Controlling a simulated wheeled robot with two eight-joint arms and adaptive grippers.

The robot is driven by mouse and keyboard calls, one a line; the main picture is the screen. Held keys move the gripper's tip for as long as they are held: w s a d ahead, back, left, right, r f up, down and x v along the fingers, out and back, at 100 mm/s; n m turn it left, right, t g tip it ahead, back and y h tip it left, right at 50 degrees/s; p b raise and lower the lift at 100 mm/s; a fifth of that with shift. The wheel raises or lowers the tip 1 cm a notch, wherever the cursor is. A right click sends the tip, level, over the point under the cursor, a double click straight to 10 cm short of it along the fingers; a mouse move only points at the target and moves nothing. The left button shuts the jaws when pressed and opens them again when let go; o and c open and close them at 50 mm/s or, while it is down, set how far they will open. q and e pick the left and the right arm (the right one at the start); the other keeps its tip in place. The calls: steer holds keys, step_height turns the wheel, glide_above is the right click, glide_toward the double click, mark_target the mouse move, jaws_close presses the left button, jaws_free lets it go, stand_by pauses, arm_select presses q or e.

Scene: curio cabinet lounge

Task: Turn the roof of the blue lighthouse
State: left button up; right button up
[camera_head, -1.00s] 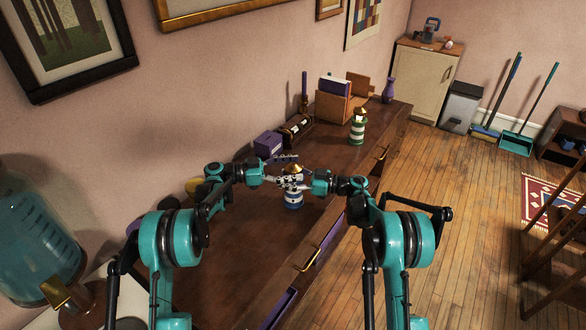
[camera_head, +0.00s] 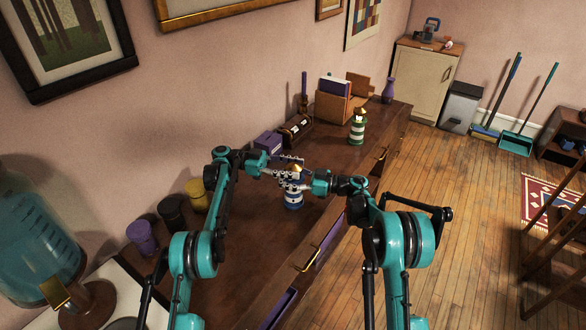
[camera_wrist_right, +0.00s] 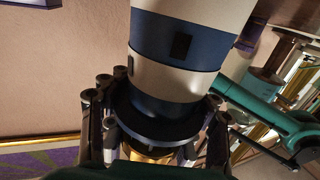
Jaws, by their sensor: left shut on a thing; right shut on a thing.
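The blue lighthouse (camera_head: 293,201), banded blue and white, stands upright on the dark wooden cabinet. Its gold roof (camera_head: 296,168) shows between the fingers in the head view. My left gripper (camera_head: 292,164) is shut on the roof, coming from the left. My right gripper (camera_head: 288,182) is shut on the lighthouse just below the roof, coming from the right. In the right wrist view, the lighthouse (camera_wrist_right: 185,55) appears inverted, with a dark collar and gold part low in the picture. The right fingers sit on both sides of the collar. Fingers partly hide the lighthouse top.
A green-striped lighthouse (camera_head: 358,127) stands farther back on the cabinet top (camera_head: 245,235). Purple (camera_head: 141,237), black (camera_head: 172,212) and yellow (camera_head: 196,194) canisters stand at left. A purple box (camera_head: 268,144) and an organizer (camera_head: 336,105) line the wall. Front drawers (camera_head: 322,246) are partly open.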

mark_target(293, 163)
stand_by(0.4)
arm_select(q)
steer(key=o, duration=1.2)
step_height(293, 163, up, 10)
